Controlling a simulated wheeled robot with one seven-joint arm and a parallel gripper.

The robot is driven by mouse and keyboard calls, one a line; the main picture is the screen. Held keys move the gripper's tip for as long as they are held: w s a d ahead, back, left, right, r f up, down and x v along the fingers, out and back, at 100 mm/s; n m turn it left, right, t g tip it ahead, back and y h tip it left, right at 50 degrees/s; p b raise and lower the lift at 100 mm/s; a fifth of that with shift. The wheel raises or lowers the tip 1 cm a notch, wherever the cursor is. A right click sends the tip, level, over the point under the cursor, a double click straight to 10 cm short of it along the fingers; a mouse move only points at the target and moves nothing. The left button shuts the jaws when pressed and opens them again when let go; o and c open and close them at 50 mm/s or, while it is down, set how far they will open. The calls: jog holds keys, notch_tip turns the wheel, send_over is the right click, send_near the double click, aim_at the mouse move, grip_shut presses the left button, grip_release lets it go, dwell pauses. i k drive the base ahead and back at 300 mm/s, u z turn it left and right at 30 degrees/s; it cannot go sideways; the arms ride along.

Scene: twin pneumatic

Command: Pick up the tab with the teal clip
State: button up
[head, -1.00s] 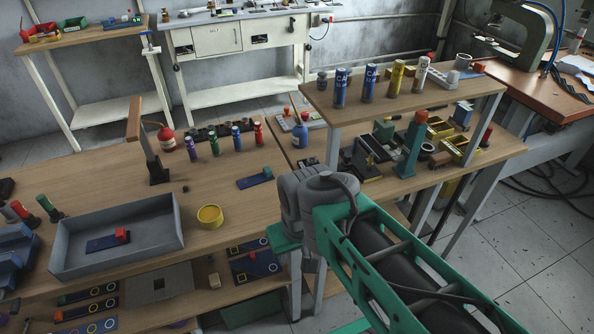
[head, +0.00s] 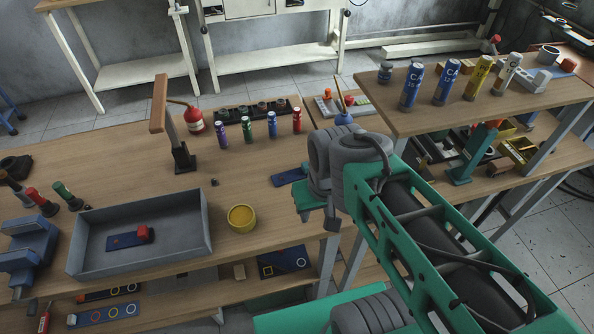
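A flat dark blue tab (head: 286,178) lies on the wooden table just left of my arm's grey joint. My arm covers its right end, where the teal clip showed earlier, so the clip is hardly visible now. A similar blue tab with a red clip (head: 128,240) lies inside the grey tray. My gripper's fingers cannot be made out; only grey joints and green links of my arm show, at the centre and lower right.
The grey tray (head: 82,258) and a yellow round tub (head: 241,218) stand near the table's front edge. A post with a wooden top (head: 178,140), a red bottle (head: 194,122) and several small coloured cylinders stand behind. A raised shelf (head: 400,122) with cans is at right.

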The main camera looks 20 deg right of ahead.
aim_at(281, 179)
jog(key=z, duration=0.4)
jog(key=k, duration=1.35)
jog(key=u, duration=0.9)
jog(key=i, duration=1)
jog(key=u, duration=0.05)
